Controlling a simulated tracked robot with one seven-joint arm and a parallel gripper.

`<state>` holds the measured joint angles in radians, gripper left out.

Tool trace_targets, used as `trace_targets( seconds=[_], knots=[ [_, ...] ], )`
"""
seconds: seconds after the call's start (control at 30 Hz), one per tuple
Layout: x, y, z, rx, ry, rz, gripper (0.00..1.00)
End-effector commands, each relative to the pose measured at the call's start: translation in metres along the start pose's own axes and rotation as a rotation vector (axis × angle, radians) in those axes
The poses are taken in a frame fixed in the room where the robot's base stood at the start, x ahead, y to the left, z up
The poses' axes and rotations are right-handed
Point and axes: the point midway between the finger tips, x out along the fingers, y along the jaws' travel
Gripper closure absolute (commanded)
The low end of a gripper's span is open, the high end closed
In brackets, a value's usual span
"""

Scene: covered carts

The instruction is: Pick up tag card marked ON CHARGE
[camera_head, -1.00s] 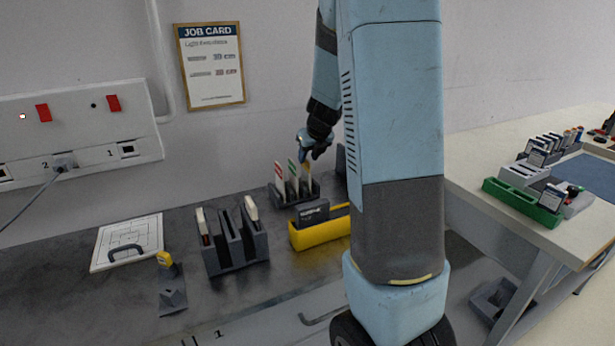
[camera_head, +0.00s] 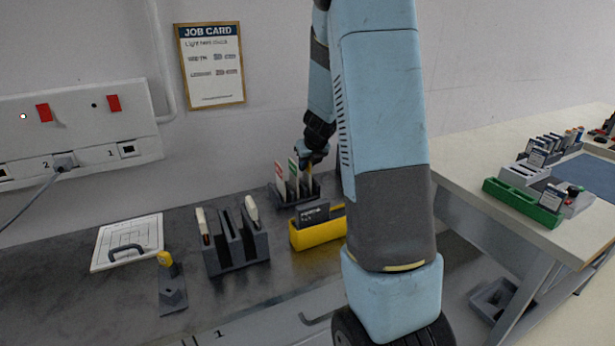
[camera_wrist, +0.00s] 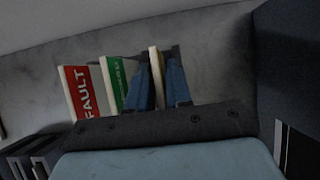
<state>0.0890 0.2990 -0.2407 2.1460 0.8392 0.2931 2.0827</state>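Three tag cards stand upright in a dark rack (camera_head: 287,199) at the back of the dark bench. The red card (camera_wrist: 82,92) reads FAULT. The green card (camera_wrist: 115,84) beside it has small lettering I cannot read. The third card (camera_wrist: 156,77), cream-edged with a yellow part showing in the head view, is at the right; its wording is turned away, so I cannot read ON CHARGE. My gripper (camera_wrist: 162,88) has its blue fingers on either side of this third card. I cannot tell whether they press on it. In the head view, my gripper (camera_head: 313,158) is partly dark and small.
A yellow bin (camera_head: 318,232) with a dark item stands just in front of the rack. A grey holder (camera_head: 237,255) is to its left, with a clipboard-like board (camera_head: 128,240) beyond. A pale table (camera_head: 480,160) is at right.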

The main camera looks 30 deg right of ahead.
Motion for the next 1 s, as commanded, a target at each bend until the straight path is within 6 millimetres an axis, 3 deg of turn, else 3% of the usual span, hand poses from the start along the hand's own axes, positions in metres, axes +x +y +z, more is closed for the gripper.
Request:
trace_targets(
  seconds=[0.2,0.73,1.0],
  knots=[
    [0.0,0.0,0.0,0.0,0.0,0.0,1.0],
    [-0.004,0.0,0.003,-0.002,-0.002,0.0,1.0],
    [-0.034,0.003,0.016,-0.004,-0.003,0.001,1.0]
  ],
)
